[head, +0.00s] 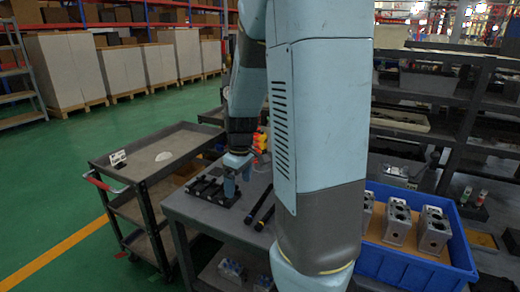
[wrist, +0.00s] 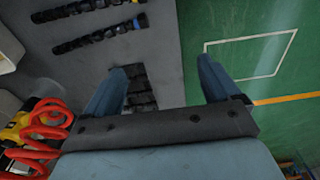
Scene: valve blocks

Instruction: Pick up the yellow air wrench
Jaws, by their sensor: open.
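The yellow air wrench (wrist: 14,130) lies at the lower left of the wrist view, with a coiled red hose (wrist: 46,124) beside and partly over it. Part of it is cut off by the frame edge. In the head view it is a small yellow and red patch (head: 261,141) at the back of the grey table, partly hidden by my arm. My gripper (wrist: 163,66) is open and empty, and the wrench lies outside its fingers, to the left in the wrist view. In the head view my gripper (head: 237,180) is over the table near a black rack.
The black rack (head: 207,190) lies at the table's left edge, and dark bar-shaped tools (head: 261,205) lie to its right. A blue crate (head: 400,269) with metal valve blocks stands at right. A grey cart (head: 160,150) stands left, with green floor beyond.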

